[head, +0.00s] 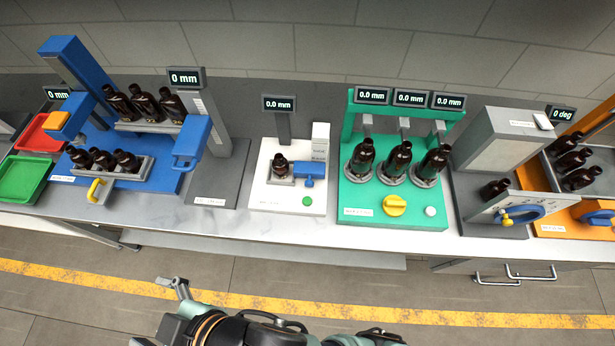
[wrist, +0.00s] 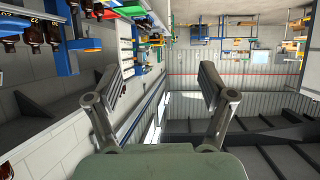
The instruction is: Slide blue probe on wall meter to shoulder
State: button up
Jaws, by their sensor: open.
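A white meter station (head: 262,198) stands mid-bench with a 0.0 mm display (head: 278,103). A small dark amber bottle (head: 281,163) stands upright in its holder. A blue probe block (head: 313,171) sits just right of this bottle; I cannot tell whether they touch. The station's label is too small to read, so I cannot confirm it is the wall meter. My gripper (head: 172,286) is in front of the bench over the floor, well away from the probe. In the wrist view my gripper (wrist: 160,85) has its fingers wide apart with nothing between them.
Left is a blue station (head: 168,181) with bottle racks and a blue slider (head: 191,142), beside red (head: 36,135) and green (head: 22,179) trays. Right is a green station (head: 390,218) with three bottles, then a grey one (head: 492,230). Floor before the bench is clear.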

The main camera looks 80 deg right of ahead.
dwell(0.4)
jog(key=d+f+h, duration=0.1)
jog(key=d+f, duration=0.1)
jog(key=d, duration=0.1)
jog(key=d+f+g+h, duration=0.1)
jog(key=d+f+h, duration=0.1)
jog(key=d+f, duration=0.1)
jog(key=d+f+g+h+b, duration=0.1)
jog(key=d+f, duration=0.2)
jog(key=shift+w+d+n+h, duration=0.15)
jog(key=shift+n+h, duration=0.15)
jog(key=shift+n, duration=0.1)
jog(key=c, duration=0.5)
jog(key=n+g+h+b, duration=0.3)
jog(key=n+g+h, duration=0.6)
jog(key=n+h, duration=0.65)
send_near(309, 186)
jog(key=shift+d+r+n+y, duration=0.9)
jog(key=shift+r+n+y, duration=0.2)
jog(key=shift+n+y, duration=0.15)
jog(key=shift+s+f+n+t, duration=0.1)
jog(key=shift+s+n+t, duration=0.1)
jog(key=shift+n+t, duration=0.2)
jog(key=d, duration=0.5)
jog(key=w+d, duration=0.1)
jog(key=d, duration=0.1)
jog(key=shift+w+d, duration=0.1)
jog(key=shift+d, duration=0.3)
jog(key=shift+c, duration=0.4)
